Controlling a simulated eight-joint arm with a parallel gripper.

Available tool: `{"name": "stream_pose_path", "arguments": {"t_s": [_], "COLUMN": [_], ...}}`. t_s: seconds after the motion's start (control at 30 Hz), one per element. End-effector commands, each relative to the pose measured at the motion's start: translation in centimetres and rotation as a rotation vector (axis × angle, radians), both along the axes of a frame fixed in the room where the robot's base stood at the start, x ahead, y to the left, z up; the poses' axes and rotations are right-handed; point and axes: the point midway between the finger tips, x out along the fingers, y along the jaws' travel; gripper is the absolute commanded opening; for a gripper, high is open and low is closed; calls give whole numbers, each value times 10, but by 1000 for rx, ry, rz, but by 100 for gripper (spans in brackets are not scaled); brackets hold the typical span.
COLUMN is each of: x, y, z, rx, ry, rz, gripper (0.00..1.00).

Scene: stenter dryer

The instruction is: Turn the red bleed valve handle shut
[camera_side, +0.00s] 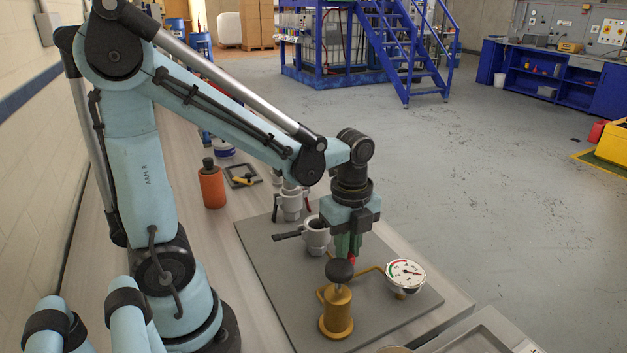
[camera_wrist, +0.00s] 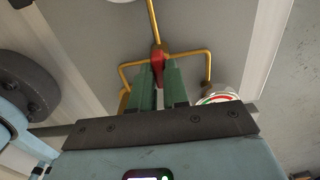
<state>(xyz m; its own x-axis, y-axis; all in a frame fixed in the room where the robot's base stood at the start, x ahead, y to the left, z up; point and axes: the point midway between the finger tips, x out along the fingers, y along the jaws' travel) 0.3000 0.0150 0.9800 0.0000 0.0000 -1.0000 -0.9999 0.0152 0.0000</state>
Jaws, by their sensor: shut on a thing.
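The red bleed valve handle (camera_wrist: 158,60) sits on thin brass pipework, between the green fingertips of my gripper (camera_wrist: 158,72) in the wrist view. In the side view only a small red bit of the handle (camera_side: 352,260) shows below my gripper (camera_side: 348,252). The green fingers point down and are shut on the handle. The rest of the handle is hidden by the fingers and the black knob in front. In the wrist view the handle runs roughly along the straight brass pipe (camera_wrist: 152,20).
A brass body (camera_side: 337,312) with a black knob (camera_side: 339,270) stands close in front of my gripper. A round gauge (camera_side: 405,274) is just to its right. Metal fittings with a black lever (camera_side: 288,236) stand behind left. All are on a grey plate (camera_side: 285,285).

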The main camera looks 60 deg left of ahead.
Motion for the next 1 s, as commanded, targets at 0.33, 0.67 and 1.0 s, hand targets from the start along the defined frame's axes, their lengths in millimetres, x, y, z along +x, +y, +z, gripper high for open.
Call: {"name": "stream_pose_path", "arguments": {"t_s": [0.33, 0.67, 1.0], "x": [0, 0, 0], "y": [0, 0, 0], "z": [0, 1, 33], "rx": [0, 0, 0], "ry": [1, 0, 0], "rz": [-2, 0, 0], "gripper": [39, 40, 40]}}
